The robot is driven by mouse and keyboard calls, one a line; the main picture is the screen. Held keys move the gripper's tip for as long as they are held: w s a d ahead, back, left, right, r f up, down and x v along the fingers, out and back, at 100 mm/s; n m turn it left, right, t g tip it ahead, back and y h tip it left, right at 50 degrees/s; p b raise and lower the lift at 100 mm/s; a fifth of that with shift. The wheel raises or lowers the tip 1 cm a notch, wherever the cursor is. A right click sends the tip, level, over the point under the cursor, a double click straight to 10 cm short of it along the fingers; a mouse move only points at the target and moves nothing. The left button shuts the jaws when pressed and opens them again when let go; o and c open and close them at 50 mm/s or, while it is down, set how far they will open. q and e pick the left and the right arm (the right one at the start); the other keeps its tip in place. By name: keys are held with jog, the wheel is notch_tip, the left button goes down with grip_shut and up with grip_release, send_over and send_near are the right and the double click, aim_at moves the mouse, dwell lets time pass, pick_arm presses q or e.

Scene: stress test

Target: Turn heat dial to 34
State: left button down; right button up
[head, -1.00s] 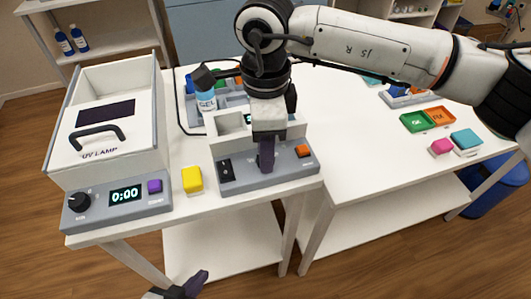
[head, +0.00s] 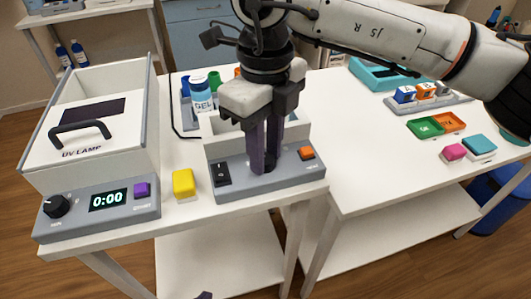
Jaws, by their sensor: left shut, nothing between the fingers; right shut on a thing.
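The heat device (head: 220,155) is a white box with a grey front panel, standing near the front edge of the table. Its panel carries a black switch (head: 222,174) on the left and an orange button (head: 306,153) on the right. My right gripper (head: 264,168) reaches down to the panel between them. Its purple fingers are shut on the heat dial, which they hide; I cannot read its setting. My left gripper (head: 204,295) shows only as a dark tip at the bottom edge, shut and empty, below the table.
A UV lamp box (head: 148,120) with its own black knob (head: 56,206) and a 0:00 display stands at left. A yellow block (head: 184,184) lies between the devices. A gel bottle (head: 201,95) is behind. Green and orange trays (head: 425,128) lie at right.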

jog(key=shift+r+m, duration=0.1)
jog(key=shift+m, duration=0.2)
dwell(0.4)
jog(key=o, duration=1)
jog(key=shift+o, duration=0.2)
jog(key=shift+r, duration=0.2)
notch_tip(320, 180, up, 10)
jog(key=shift+f, duration=0.1)
